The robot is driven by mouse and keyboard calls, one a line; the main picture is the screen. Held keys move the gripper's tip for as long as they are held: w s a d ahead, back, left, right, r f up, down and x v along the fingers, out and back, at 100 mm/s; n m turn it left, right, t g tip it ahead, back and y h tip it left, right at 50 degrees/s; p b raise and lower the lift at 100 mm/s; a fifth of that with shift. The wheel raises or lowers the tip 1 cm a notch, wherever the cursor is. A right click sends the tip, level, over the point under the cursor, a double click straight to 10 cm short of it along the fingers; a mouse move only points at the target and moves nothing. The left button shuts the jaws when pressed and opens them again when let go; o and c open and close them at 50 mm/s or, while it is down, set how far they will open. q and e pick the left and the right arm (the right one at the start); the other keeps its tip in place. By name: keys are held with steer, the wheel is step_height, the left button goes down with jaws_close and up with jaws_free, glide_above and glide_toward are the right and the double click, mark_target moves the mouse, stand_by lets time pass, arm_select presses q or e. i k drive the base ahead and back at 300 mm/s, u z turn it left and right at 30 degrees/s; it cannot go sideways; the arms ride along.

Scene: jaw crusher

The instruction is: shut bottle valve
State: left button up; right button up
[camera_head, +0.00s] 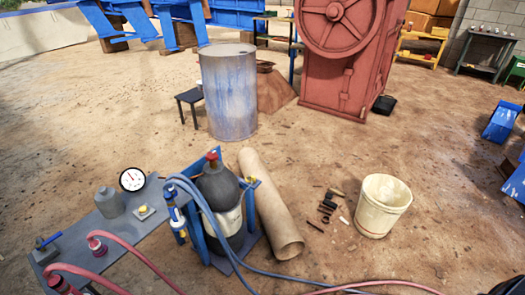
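A dark gas bottle (217,185) with a pale band stands upright in a blue stand (196,232) in the lower middle of the head view. A small red valve (212,156) sits on top of the bottle. I cannot tell from its look whether it is open or shut. Neither of my grippers can be made out in the view.
A grey bench (85,243) with a dial gauge (132,179) stands left of the bottle. Blue hoses (200,200) run beside it.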

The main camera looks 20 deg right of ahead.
mark_target(212, 156)
steer(key=z, duration=0.45)
steer(key=i, duration=1.2)
steer(key=u, duration=0.4)
